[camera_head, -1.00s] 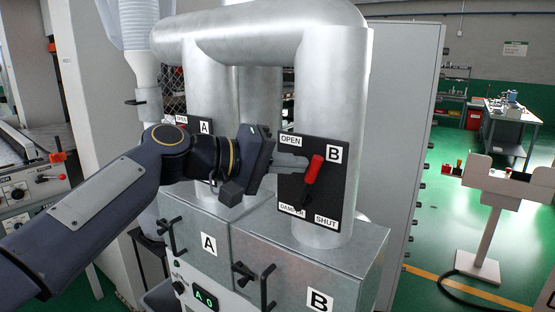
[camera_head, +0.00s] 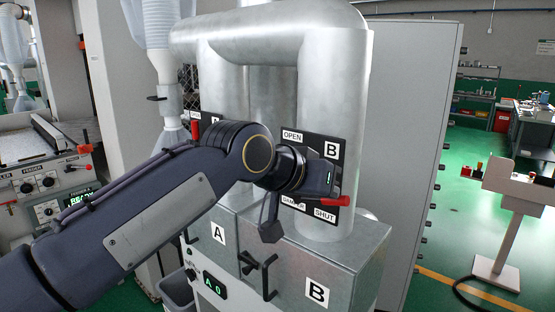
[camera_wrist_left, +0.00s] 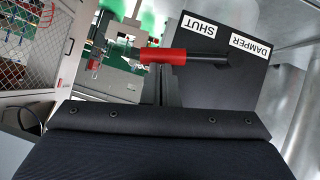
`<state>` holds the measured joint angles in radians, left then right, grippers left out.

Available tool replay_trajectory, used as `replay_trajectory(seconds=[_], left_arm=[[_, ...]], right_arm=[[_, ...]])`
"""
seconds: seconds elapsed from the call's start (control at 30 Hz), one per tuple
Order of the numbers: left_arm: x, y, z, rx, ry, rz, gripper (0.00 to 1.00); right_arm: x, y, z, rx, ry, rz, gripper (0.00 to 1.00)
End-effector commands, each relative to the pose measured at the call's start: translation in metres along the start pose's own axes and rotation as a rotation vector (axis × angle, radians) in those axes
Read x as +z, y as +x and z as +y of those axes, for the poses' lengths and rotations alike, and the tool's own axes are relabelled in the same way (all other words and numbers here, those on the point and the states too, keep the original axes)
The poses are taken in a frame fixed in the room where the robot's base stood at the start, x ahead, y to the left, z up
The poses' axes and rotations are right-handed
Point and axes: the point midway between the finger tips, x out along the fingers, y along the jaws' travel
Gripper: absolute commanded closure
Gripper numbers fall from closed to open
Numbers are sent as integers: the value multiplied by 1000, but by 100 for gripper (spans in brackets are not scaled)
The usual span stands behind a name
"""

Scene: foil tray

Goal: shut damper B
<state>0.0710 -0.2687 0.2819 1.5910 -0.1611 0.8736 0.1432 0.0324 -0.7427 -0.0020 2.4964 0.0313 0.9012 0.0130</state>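Damper B's black plate (camera_head: 325,147) is on the right-hand metal duct, with OPEN at its top and SHUT at its lower right. Its red lever handle (camera_head: 338,201) lies about level just above the SHUT label. The handle (camera_wrist_left: 166,55) and its dark shaft show in the wrist view, where the labels are upside down. My left gripper (camera_wrist_left: 166,72) has its narrow fingers together, with the tips at the handle; they seem to touch it from one side rather than grip around it. In the head view the wrist hides the fingers and the lever's pivot. My right gripper is out of view.
Damper A's red lever (camera_head: 195,130) stands upright on the left duct, partly behind my left arm. Metal box B (camera_head: 345,250) with its black front handle is below. A tall grey cabinet (camera_head: 410,130) stands close on the right.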

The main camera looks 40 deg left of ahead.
Motion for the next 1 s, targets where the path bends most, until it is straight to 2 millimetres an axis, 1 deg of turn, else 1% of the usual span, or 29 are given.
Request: replay_trajectory(seconds=[0.03,0.23,0.5,1.0], left_arm=[[5,3,0,-22,33,-2,100],[14,10,3,-89,133,-2,100],[21,14,4,-85,126,-2,100],[22,15,4,-83,124,-4,100]], right_arm=[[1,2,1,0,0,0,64],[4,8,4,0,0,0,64],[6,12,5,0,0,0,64],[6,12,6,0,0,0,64]])
